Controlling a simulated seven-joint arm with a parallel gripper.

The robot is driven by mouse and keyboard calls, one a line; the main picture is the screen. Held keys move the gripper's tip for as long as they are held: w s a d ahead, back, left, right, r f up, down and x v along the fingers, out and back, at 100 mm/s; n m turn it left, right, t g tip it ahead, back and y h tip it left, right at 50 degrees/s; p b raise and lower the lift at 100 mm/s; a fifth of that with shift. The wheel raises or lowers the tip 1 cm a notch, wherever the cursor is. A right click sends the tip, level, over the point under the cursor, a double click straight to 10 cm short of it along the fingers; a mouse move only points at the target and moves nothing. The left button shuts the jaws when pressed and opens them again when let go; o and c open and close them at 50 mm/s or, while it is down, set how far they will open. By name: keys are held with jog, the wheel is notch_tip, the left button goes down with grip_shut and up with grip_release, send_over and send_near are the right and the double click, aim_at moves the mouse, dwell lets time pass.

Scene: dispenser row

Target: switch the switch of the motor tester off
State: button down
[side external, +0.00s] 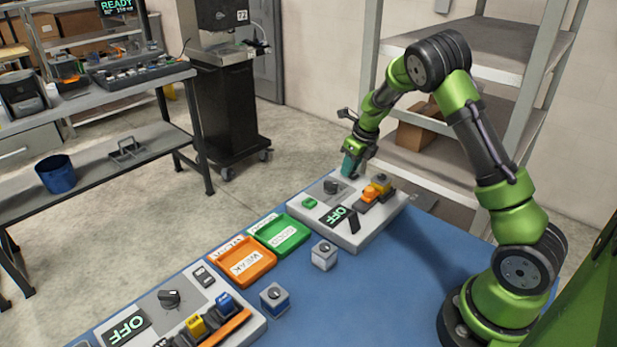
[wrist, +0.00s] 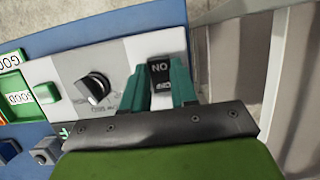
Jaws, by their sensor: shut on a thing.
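The grey tester at the far end of the blue table (side external: 378,222) has a dark dial (side external: 331,187), a green button and a display (side external: 343,217) that reads OFF. My gripper (side external: 350,168) is low over its far edge, fingers down. In the wrist view, my gripper's teal fingers (wrist: 163,75) stand on both sides of a black switch (wrist: 160,71) marked ON, and are shut on it. The lower part of the switch is partly hidden. The dial also shows in the wrist view (wrist: 96,86).
A second grey panel (side external: 254,329) with an OFF display sits at the front left. An orange tray (side external: 221,264) and a green tray (side external: 304,235) lie between the panels. Two small knob boxes (side external: 324,256) stand beside them. A shelf rack (side external: 480,135) stands behind my arm.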

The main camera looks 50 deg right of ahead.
jog(key=c, duration=0.9)
grip_release()
jog(key=shift+r, duration=0.1)
jog(key=v, duration=1.6)
jog(key=shift+r, duration=0.35)
